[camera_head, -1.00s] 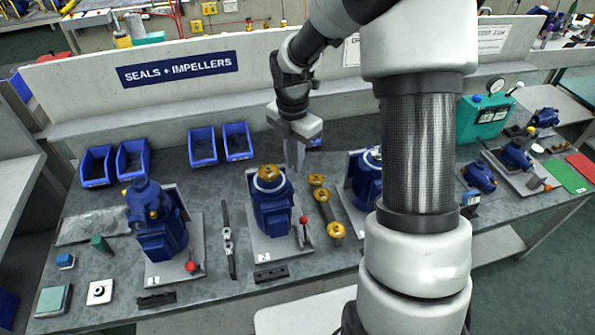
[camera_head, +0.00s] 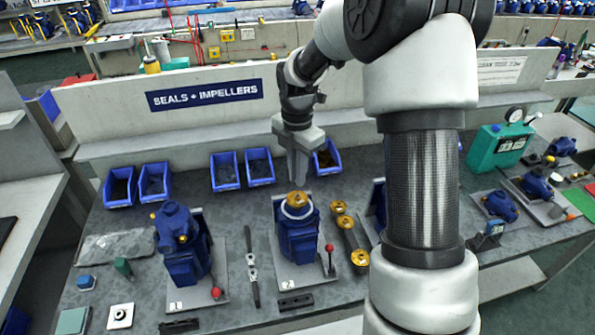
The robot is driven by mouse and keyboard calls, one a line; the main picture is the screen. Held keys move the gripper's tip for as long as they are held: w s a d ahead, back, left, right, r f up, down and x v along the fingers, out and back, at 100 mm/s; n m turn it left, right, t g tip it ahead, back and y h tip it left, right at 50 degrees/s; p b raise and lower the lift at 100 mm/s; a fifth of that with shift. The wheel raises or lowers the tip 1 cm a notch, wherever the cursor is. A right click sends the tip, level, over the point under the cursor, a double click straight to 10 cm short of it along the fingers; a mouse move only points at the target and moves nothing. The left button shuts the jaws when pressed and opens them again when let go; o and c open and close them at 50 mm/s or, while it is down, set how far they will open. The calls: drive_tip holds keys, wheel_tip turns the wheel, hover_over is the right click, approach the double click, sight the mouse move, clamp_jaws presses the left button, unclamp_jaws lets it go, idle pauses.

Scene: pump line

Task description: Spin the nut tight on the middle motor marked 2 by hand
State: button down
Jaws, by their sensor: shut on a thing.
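The middle motor (camera_head: 298,235) is blue and stands upright on a light plate, with a white ring and a brass-coloured cap (camera_head: 297,199) on top.
A blue motor (camera_head: 182,245) stands to the left; another (camera_head: 378,208) to the right is mostly behind my arm. A red-knobbed lever (camera_head: 330,258) and brass-ended parts (camera_head: 349,235) flank the middle motor. Blue bins (camera_head: 225,171) line the back, below a low wall.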

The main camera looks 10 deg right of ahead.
sight(297, 195)
drive_tip(key=shift+f+b, duration=1.2)
drive_tip(key=shift+f, duration=1)
drive_tip(key=shift+f, duration=0.2)
drive_tip(key=c, duration=0.6)
unclamp_jaws()
drive_tip(key=shift+r+p, duration=3.8)
drive_tip(key=shift+r, duration=0.75)
